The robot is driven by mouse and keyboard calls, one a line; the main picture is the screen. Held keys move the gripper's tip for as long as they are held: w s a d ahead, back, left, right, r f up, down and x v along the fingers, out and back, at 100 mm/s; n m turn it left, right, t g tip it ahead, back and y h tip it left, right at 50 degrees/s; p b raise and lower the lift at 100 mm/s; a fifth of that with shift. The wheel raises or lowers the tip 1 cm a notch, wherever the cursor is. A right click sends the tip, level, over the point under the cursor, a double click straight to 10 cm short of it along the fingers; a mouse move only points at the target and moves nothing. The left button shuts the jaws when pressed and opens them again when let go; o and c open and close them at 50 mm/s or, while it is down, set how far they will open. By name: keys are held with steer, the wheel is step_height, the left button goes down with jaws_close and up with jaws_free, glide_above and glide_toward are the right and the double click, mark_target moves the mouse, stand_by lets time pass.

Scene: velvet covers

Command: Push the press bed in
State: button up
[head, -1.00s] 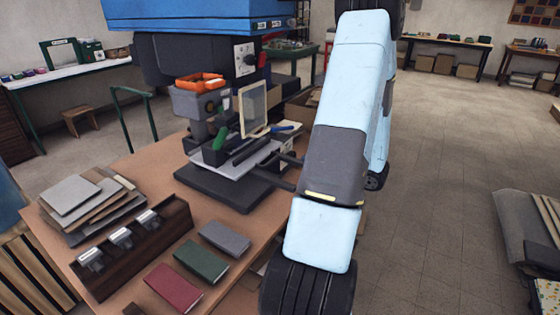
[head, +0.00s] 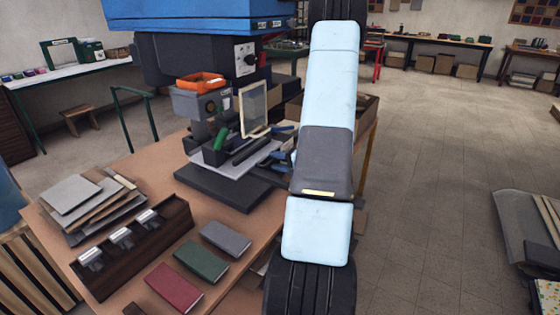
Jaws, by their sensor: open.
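The press stands on the brown table at centre left, with a blue top (head: 200,14) and a dark head (head: 190,60) below it. Low at its front lies a pale flat plate (head: 222,166), which looks like the press bed, over a dark slab (head: 225,190). Dark bars and a framed pane (head: 253,108) are above the plate. My gripper (head: 279,160) is mostly hidden behind my pale blue arm; only a small dark and blue part shows, just right of the plate. I cannot tell whether it touches the plate.
On the table are a dark rack (head: 130,262) with metal clips, stacked boards (head: 72,195), and grey (head: 226,238), green (head: 201,260) and red (head: 173,288) covers. An orange tray (head: 200,82) sits on the press. Open floor lies to the right.

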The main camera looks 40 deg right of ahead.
steer(key=shift+w, duration=0.2)
jaws_close()
stand_by(0.3)
stand_by(0.3)
